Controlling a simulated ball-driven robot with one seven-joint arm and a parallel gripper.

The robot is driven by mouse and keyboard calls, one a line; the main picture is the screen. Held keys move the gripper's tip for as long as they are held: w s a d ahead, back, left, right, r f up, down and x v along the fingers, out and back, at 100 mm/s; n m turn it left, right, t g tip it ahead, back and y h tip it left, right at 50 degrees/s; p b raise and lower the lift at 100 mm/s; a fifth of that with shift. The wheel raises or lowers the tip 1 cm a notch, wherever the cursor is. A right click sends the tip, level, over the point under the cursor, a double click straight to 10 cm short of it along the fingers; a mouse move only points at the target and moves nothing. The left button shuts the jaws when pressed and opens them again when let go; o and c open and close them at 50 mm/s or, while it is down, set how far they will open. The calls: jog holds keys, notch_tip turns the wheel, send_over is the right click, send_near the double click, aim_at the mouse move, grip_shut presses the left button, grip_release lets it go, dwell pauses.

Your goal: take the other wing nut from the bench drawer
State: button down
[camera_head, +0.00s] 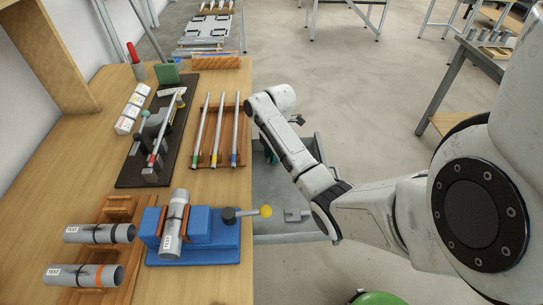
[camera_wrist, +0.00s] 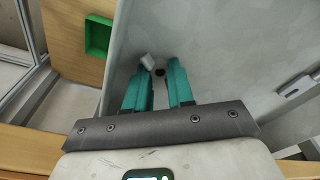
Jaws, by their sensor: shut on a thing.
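My gripper (camera_wrist: 161,76) shows in the wrist view with its two teal fingers close together at the tips. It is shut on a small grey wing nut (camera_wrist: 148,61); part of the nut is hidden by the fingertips. The grey bench drawer (camera_wrist: 220,60) lies open behind the fingers. In the head view the drawer (camera_head: 270,180) stands out from the bench's right edge. There my gripper (camera_head: 269,153) is mostly hidden by my own arm, over the far part of the drawer, and the nut cannot be seen.
A grey fitting (camera_head: 297,215) shows by the drawer's near part. The wooden bench (camera_head: 85,165) holds a blue fixture (camera_head: 220,240) with a yellow-knobbed lever, a rack of rods (camera_head: 235,150), a black jig (camera_head: 130,175) and grey cylinders (camera_head: 85,275).

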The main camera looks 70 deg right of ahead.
jog(key=shift+r, duration=0.15)
jog(key=shift+r, duration=0.2)
notch_tip(320, 180, up, 2)
jog(key=shift+w+r, duration=0.1)
jog(key=shift+r, duration=0.05)
jog(key=s+a+r+p, duration=0.9)
jog(key=a+r+p, duration=0.1)
jog(key=p, duration=0.2)
jog(key=shift+a, duration=0.4)
